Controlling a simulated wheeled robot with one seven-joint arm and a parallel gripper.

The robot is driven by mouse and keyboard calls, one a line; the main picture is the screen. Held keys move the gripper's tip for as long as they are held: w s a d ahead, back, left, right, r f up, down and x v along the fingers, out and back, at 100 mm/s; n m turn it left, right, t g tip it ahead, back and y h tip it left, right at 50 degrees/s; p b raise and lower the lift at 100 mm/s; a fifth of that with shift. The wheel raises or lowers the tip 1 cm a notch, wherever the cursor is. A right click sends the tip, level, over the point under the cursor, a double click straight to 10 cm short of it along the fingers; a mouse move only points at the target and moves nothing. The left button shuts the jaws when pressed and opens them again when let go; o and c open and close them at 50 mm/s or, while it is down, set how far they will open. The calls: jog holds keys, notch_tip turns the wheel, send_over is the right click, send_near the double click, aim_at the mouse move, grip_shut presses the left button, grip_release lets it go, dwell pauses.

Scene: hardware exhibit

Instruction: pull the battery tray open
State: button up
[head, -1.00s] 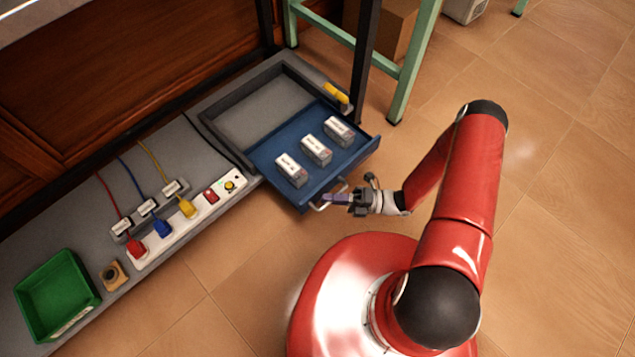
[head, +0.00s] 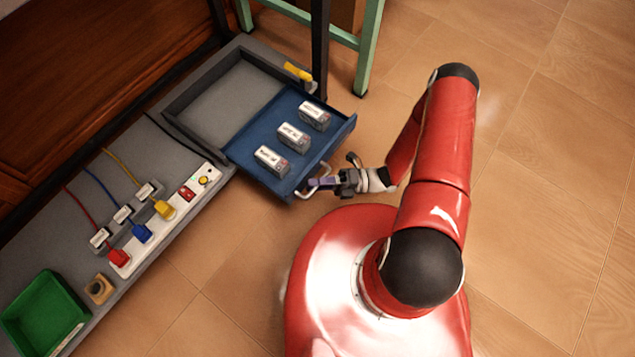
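The blue battery tray (head: 240,152) stands well out of its grey housing (head: 187,97), with the housing's grey floor bare behind it. Three white and grey batteries stand in a row in the tray: one at the left (head: 272,160), one in the middle (head: 293,137) and one at the right (head: 313,115). A pale bar handle (head: 304,193) is on the tray's front wall. My gripper (head: 324,182) is at this handle, its fingertips overlapping the bar in the picture. I cannot tell whether the fingers are closed around it.
A power strip (head: 180,214) with red, blue and yellow plugs lies left of the housing. A green bin (head: 45,312) sits at the lower left. A yellow-handled piece (head: 298,72) and a dark table leg (head: 320,60) are by the housing's right side. Floor right of the tray is clear.

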jog(key=d+f, duration=0.1)
jog(key=d, duration=0.6)
jog(key=shift+w+d, duration=0.3)
jog(key=shift+d, duration=0.05)
jog(key=w+d+r+n+g+h+p, duration=0.1)
jog(key=d+r+n+g+h+p, duration=0.1)
jog(key=r+n+h, duration=0.9)
jog(key=w+d+r+n+g+h+p, duration=0.15)
jog(key=r+n, duration=0.65)
jog(key=r, duration=0.9)
jog(key=s+r+n+t+h+p, duration=0.1)
jog(key=s+r+n+t+h, duration=0.1)
jog(key=r+n, duration=0.3)
jog(key=s+d+r+n+t+h+p, duration=0.1)
jog(key=s+r+n+t, duration=0.3)
jog(key=r, duration=0.6)
jog(key=s+r+n+t+h+p, duration=0.1)
jog(key=s+r+n+t+h, duration=0.2)
jog(key=r, duration=0.5)
jog(key=n+t+h, duration=0.1)
jog(key=n, duration=0.1)
jog(key=shift+s+d+r+n+t+p, duration=0.3)
jog(key=shift+s+d+t, duration=0.05)
jog(key=shift+s+d, duration=0.05)
